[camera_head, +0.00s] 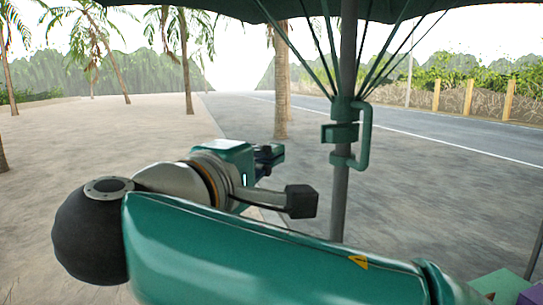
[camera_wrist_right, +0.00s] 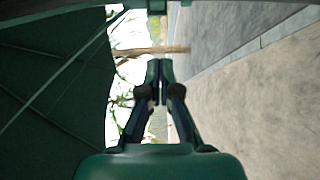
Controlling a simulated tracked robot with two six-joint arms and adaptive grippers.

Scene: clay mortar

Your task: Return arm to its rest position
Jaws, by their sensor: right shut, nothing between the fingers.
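My right arm crosses the lower part of the head view from the right and is bent at a round dark joint at the left. My right gripper (camera_head: 268,159) is beyond the forearm, small and partly hidden by my wrist. In the right wrist view its two fingers (camera_wrist_right: 159,72) meet at the tips with nothing between them. The gripper is in the air, apart from the umbrella pole (camera_head: 343,120) to its right. My left gripper is in neither view.
The pole carries a green clamp (camera_head: 345,135) and a dark canopy (camera_head: 240,8) overhead. The canopy (camera_wrist_right: 50,90) fills the left of the wrist view. Palm trees (camera_head: 280,85), sandy ground and a road (camera_head: 420,145) lie beyond. A purple object (camera_head: 531,296) shows at bottom right.

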